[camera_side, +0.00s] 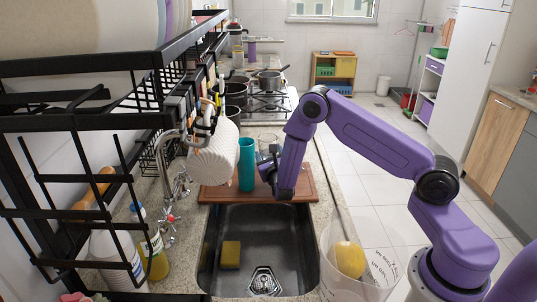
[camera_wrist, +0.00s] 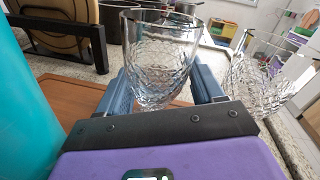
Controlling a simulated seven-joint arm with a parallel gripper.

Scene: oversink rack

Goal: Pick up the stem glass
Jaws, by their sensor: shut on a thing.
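A clear, textured stem glass (camera_wrist: 160,62) stands between the fingers of my gripper (camera_wrist: 165,92) in the wrist view, with its bowl upward. The fingers are shut on it, one at each side. Its stem and foot are hidden behind the gripper body. In the side view, my gripper (camera_side: 270,170) is low over the brown wooden board (camera_side: 222,194) behind the sink. The glass there is small and mostly hidden by the gripper. I cannot tell whether its foot touches the board.
A tall teal cup (camera_side: 246,165) stands close left of my gripper. A second clear textured glass (camera_wrist: 262,85) is at the right in the wrist view. The black rack (camera_side: 110,120) fills the left side. The sink (camera_side: 262,235) with a yellow sponge (camera_side: 230,254) lies in front.

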